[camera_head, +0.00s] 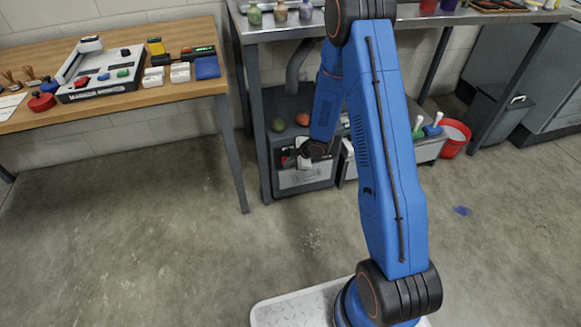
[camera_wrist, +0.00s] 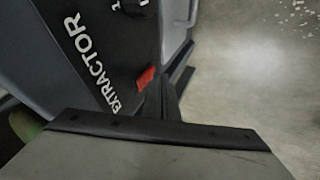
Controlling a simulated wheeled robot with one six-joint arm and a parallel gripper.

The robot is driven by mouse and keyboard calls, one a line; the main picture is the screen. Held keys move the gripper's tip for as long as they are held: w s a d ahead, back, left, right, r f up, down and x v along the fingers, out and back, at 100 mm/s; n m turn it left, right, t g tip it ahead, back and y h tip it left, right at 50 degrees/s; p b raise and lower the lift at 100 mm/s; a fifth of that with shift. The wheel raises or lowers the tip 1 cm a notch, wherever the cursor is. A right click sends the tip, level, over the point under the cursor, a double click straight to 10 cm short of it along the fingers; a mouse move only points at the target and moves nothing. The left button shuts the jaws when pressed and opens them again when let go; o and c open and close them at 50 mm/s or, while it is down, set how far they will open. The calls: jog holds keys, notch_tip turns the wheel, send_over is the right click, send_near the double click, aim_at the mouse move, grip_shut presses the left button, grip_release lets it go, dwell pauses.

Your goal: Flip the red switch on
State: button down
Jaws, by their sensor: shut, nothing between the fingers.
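The red switch (camera_wrist: 146,77) shows in the wrist view as a small red rocker on a dark panel (camera_wrist: 95,45) lettered "EXTRACTOR". It lies close beside the tips of my gripper (camera_wrist: 163,84); I cannot tell whether they touch. My gripper is shut and empty. In the head view my gripper (camera_head: 304,162) is low, in front of the grey extractor box (camera_head: 305,182) under the metal bench. The arm end hides part of the box's face there. Whether the switch is on or off is not clear.
The metal bench (camera_head: 440,17) stands above the box, its leg (camera_head: 258,120) close at the left. A wooden table (camera_head: 190,93) with a switch panel is at the left. A red bucket (camera_head: 455,140) stands at the right. The floor in front is clear.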

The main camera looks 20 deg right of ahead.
jog(key=shift+w, duration=0.2)
jog(key=shift+w+f, duration=0.1)
jog(key=shift+w, duration=0.05)
dwell(0.3)
jog(key=shift+r, duration=0.8)
